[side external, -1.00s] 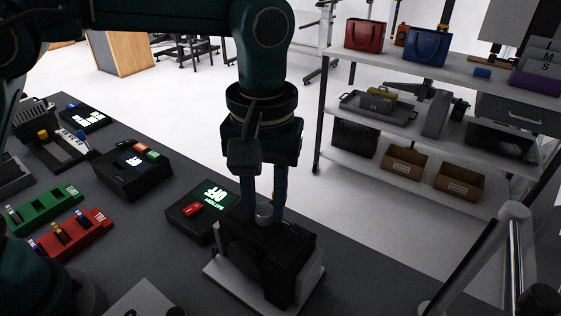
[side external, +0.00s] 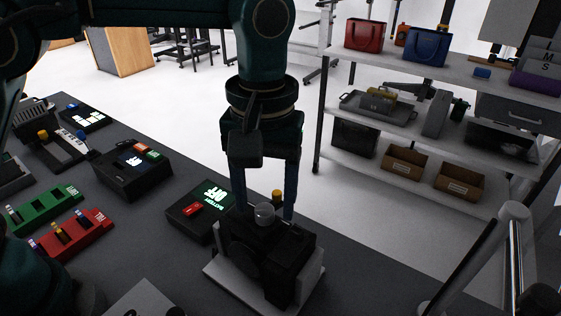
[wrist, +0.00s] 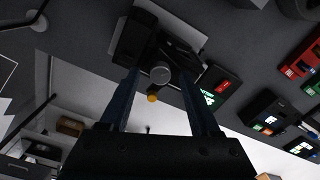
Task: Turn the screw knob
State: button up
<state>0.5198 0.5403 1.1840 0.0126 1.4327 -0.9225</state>
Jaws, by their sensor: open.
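A round grey knob (side external: 264,213) sits on top of a black device (side external: 265,255) on a light base plate. In the wrist view the knob (wrist: 160,74) shows as a grey disc. A small yellow-orange piece (side external: 277,196) stands close to it; I cannot tell which of the two is the screw knob. My gripper (side external: 265,210) points down over the device and is open, with one finger on each side of the grey knob. In the wrist view a gap shows between the knob and both fingers. The gripper holds nothing.
A black box (side external: 197,215) with a red switch and a lit "OFF" display stands just left of the device. Green (side external: 45,209) and red (side external: 72,236) racks and another black box (side external: 132,172) lie farther left on the dark table. A white shelf (side external: 430,130) stands behind.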

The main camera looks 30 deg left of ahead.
aim_at(264, 207)
jog(key=shift+r, duration=2.2)
jog(key=shift+w+a+r, duration=0.1)
jog(key=shift+a+r, duration=0.05)
jog(key=s+a+r+n+t, duration=0.1)
jog(key=s+a+r+t, duration=0.25)
jog(key=a+r, duration=0.5)
jog(key=s+a+f+m+t, duration=0.2)
jog(key=s+a+f+m, duration=0.3)
jog(key=f, duration=0.6)
jog(key=shift+s+a+m, duration=0.3)
jog(key=shift+s+a, duration=0.6)
jog(key=shift+s, duration=0.35)
